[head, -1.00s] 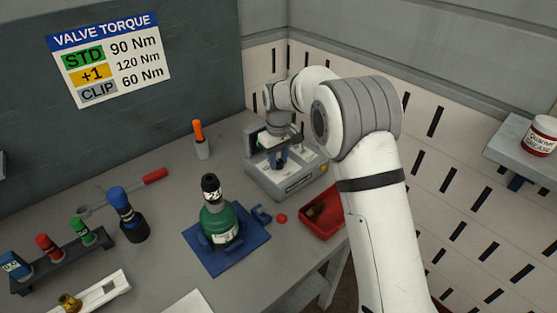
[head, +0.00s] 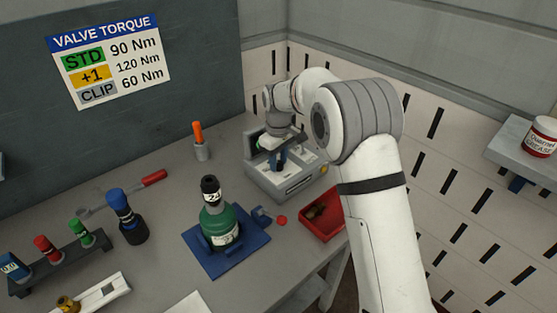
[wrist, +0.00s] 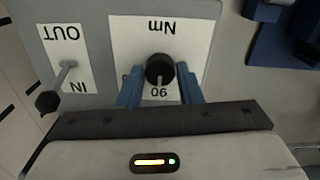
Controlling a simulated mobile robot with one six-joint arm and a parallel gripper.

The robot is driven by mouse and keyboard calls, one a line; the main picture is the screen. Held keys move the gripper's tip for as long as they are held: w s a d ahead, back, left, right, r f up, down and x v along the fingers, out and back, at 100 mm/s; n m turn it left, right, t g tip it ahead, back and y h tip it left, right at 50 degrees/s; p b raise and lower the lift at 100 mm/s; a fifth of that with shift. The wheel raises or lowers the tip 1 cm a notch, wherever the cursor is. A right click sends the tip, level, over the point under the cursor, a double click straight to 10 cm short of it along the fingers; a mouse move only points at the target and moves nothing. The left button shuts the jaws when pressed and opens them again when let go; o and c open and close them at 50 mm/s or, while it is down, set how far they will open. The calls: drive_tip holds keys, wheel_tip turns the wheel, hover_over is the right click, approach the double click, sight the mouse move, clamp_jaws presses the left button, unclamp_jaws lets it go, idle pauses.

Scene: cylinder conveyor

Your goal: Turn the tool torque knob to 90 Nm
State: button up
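The tool unit (head: 290,180) stands at the back right of the bench in the head view, with my gripper (head: 279,158) at its top. In the wrist view a black round torque knob (wrist: 159,68) sits on a white plate (wrist: 190,35) marked "Nm", upside down here. A 90 mark (wrist: 159,93) shows just below the knob, and a pale line on the knob points towards it. My gripper (wrist: 160,72) has its two blue fingers on either side of the knob, with slim gaps showing. Other scale marks are partly hidden by the fingers.
An IN/OUT lever (wrist: 48,102) stands left of the knob. A wall sign (head: 110,60) lists STD 90 Nm. A green cylinder (head: 219,225) stands on a blue holder (head: 255,250); a red bin (head: 322,222) is right of it.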

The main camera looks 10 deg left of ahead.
sight(278, 163)
drive_tip(key=o, duration=0.4)
drive_tip(key=shift+c, duration=0.2)
drive_tip(key=shift+r+b, duration=0.55)
drive_tip(key=shift+r, duration=3.35)
